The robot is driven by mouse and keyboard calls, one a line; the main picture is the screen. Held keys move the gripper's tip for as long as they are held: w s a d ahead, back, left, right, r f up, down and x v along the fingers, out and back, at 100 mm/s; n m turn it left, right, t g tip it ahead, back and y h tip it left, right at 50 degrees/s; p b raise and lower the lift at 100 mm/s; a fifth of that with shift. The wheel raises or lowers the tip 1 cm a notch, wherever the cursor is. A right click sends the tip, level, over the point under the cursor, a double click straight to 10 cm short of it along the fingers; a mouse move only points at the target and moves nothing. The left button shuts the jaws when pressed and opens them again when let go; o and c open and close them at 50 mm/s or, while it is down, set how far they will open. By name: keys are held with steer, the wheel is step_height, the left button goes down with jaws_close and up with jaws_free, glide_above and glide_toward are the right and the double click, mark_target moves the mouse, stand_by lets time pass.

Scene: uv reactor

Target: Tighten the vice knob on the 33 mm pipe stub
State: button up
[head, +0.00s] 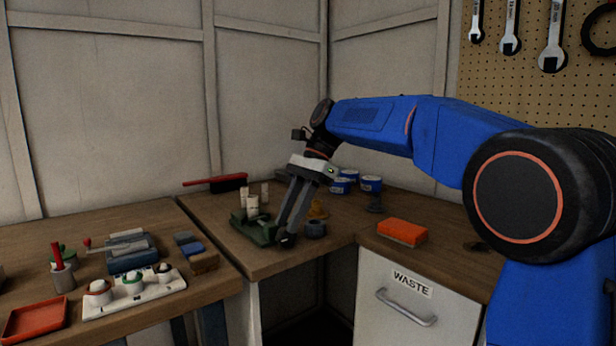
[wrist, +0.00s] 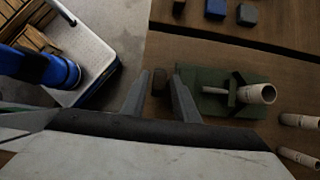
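The green vice (head: 250,229) stands on the wooden bench near the corner, and it fills the right of the wrist view (wrist: 216,104). A pale pipe stub (wrist: 258,94) sits at the vice; it also shows in the head view (head: 252,207). The dark vice knob (wrist: 158,80) is on the side of the vice facing my gripper. My gripper (wrist: 161,74) points down at it, with one finger on either side of the knob and small gaps visible. In the head view my gripper (head: 288,236) partly hides the vice and knob.
More pale stubs (wrist: 300,121) stand beside the vice. A dark round piece (head: 316,229) is close to my fingers. A red-handled brush (head: 228,183), blue-and-white tubs (head: 371,184) and an orange sponge (head: 402,232) are on the bench. The bench's front edge is near.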

steer(key=v, duration=1.4)
steer(key=r+t+h, duration=0.2)
steer(key=t+h, duration=0.1)
steer(key=h, duration=0.2)
glide_above(281, 231)
step_height(281, 231, down, 18)
steer(key=shift+r, duration=0.2)
stand_by(0.3)
steer(key=shift+c, duration=0.3)
jaws_close()
